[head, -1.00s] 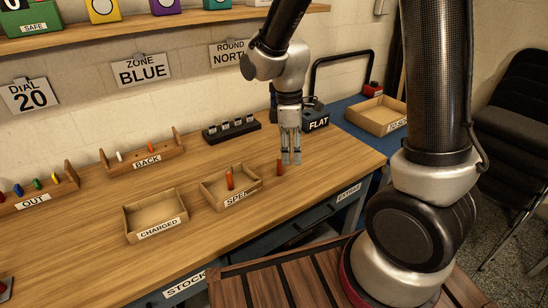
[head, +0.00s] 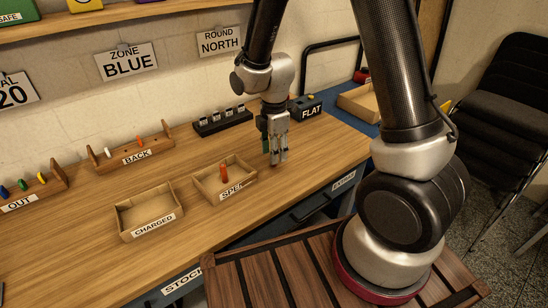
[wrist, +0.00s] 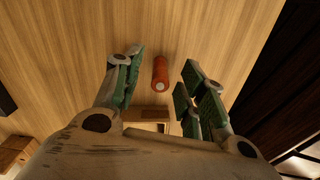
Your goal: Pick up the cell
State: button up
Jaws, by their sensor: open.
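An orange-red cell (wrist: 160,75) is on the bare wooden table, between the fingers of my gripper in the wrist view. My gripper (head: 278,162) is open and points down near the table's front right edge, to the right of the SPENT tray. In the head view its fingers hide most or all of this cell. The fingers stand apart on the cell's left and right in the wrist view, with a gap on each side. Another orange-red cell (head: 223,173) stands in the SPENT tray (head: 206,200).
The CHARGED tray (head: 128,231) looks empty. A black rack (head: 222,122) with several small items and a FLAT box (head: 306,110) are behind. The BACK (head: 118,161) and OUT (head: 40,201) holders are at left. The table between the trays and the rack is clear.

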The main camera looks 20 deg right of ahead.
jog(key=shift+f, duration=0.3)
grip_shut()
